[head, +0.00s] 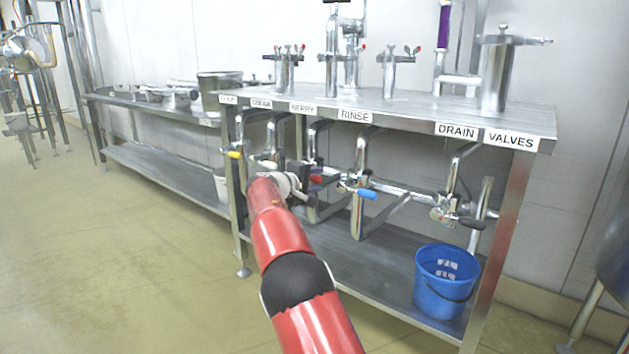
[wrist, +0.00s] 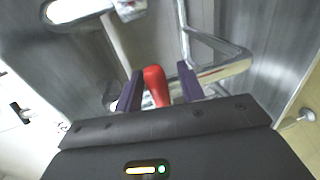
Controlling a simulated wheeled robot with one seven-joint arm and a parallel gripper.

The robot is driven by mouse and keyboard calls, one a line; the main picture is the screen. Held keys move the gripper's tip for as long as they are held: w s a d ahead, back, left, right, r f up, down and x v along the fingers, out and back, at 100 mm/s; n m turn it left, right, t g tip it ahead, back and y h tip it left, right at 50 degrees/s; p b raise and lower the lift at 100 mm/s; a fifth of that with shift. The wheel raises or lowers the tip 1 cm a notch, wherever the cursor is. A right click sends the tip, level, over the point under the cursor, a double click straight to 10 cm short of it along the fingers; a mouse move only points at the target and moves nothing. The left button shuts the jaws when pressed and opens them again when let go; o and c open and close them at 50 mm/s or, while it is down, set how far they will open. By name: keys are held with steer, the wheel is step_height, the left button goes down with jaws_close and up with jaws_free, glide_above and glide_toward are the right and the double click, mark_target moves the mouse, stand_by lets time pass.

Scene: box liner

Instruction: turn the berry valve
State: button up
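The berry valve's red handle (head: 316,179) shows under the bench, below a label that seems to read BERRY (head: 303,107). In the wrist view the red handle (wrist: 155,84) lies between the two fingers of my gripper (wrist: 159,80). The fingers are apart; there is a gap between the handle and the right finger, while the left finger is close beside it, and I cannot tell if they touch. In the head view my gripper (head: 303,170) is at the handle, and my own wrist partly hides the valve and its pipe.
A blue-handled valve (head: 367,194) is just right, a yellow-handled one (head: 235,155) left, a dark-handled one (head: 471,223) far right. The steel bench (head: 410,112) overhangs the pipes. A blue bucket (head: 444,283) stands on the lower shelf. The floor in front is clear.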

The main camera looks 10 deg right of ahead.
steer(key=shift+a, duration=0.1)
steer(key=v, duration=0.7)
steer(key=shift+s+a+r, duration=0.15)
steer(key=shift+s+a, duration=0.05)
steer(key=shift+s, duration=0.05)
steer(key=s+d+r+m+g+y+p, duration=0.25)
steer(key=s+d, duration=0.25)
steer(key=s, duration=0.6)
steer(key=s+d+r+m+g+y+p, duration=0.2)
steer(key=s+d+y, duration=0.25)
steer(key=s, duration=0.65)
steer(key=s+a+f+m+y+p, duration=0.1)
steer(key=s+a, duration=0.1)
steer(key=s, duration=0.7)
steer(key=s+a+f+m+y+p, duration=0.1)
steer(key=s+a+f+y+p, duration=0.1)
steer(key=s, duration=0.8)
steer(key=s+a+f+m+y+p, duration=0.1)
steer(key=s+a+y+p, duration=0.1)
steer(key=s, duration=0.7)
steer(key=shift+s+a+f, duration=0.2)
steer(key=shift+a, duration=0.1)
